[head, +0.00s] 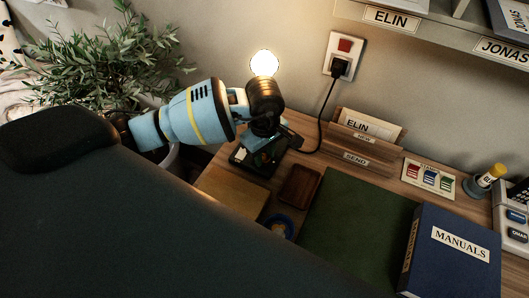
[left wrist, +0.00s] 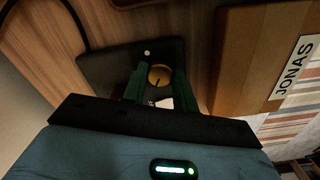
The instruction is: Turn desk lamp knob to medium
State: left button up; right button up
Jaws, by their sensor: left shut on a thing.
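The desk lamp's bulb (head: 264,63) is lit, in the head view. Its dark base (head: 243,160) stands on the wooden desk, partly hidden by my left gripper (head: 264,147), which reaches down over it from the left. In the left wrist view, the round brass-yellow knob (left wrist: 160,77) sits on the dark lamp base (left wrist: 103,68). The green fingers of my left gripper (left wrist: 158,82) are on both sides of the knob, shut on it. A dark mark shows on the knob; its exact setting is hard to read. My right gripper is not in view.
A green desk mat (head: 352,225), a blue MANUALS binder (head: 452,248) and a small brown tray (head: 300,185) lie right of the lamp. A wooden ELIN letter holder (head: 368,140) stands behind. A black cord (head: 329,103) runs to the wall socket. A plant (head: 95,65) is at left.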

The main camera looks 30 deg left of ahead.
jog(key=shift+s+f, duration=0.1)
pick_arm(q)
jog(key=shift+f+m+b, duration=0.15)
jog(key=shift+m+b, duration=0.6)
jog(key=shift+m, duration=0.75)
jog(key=m+b, duration=0.1)
jog(key=m, duration=0.1)
jog(key=shift+m, duration=0.4)
jog(key=m+b, duration=0.3)
jog(key=m, duration=0.1)
jog(key=shift+m+b, duration=0.55)
jog(key=shift+m, duration=0.45)
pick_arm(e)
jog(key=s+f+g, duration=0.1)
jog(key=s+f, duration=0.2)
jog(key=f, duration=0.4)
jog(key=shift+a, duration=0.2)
pick_arm(q)
jog(key=o, duration=1)
jog(key=shift+c, duration=0.2)
